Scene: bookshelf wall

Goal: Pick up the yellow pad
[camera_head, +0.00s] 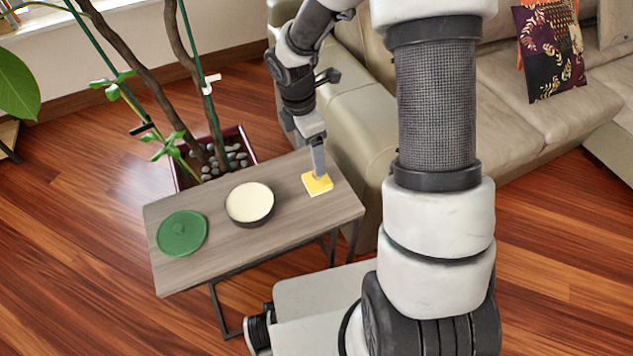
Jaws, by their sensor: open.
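The yellow pad (317,184) is a small flat square lying on the right part of a small wooden side table (290,212). My gripper (318,174) points down at the pad, with its fingertips at or just above the pad's upper middle. The gripper is open. From this angle one finger hides the other, and I cannot tell whether the fingers touch the pad or straddle it.
A dark bowl with a cream-coloured inside (249,203) and a round green lid (182,233) stand left of the pad. A potted plant (212,160) rises behind the table. A beige sofa (365,125) stands close behind the table's right end.

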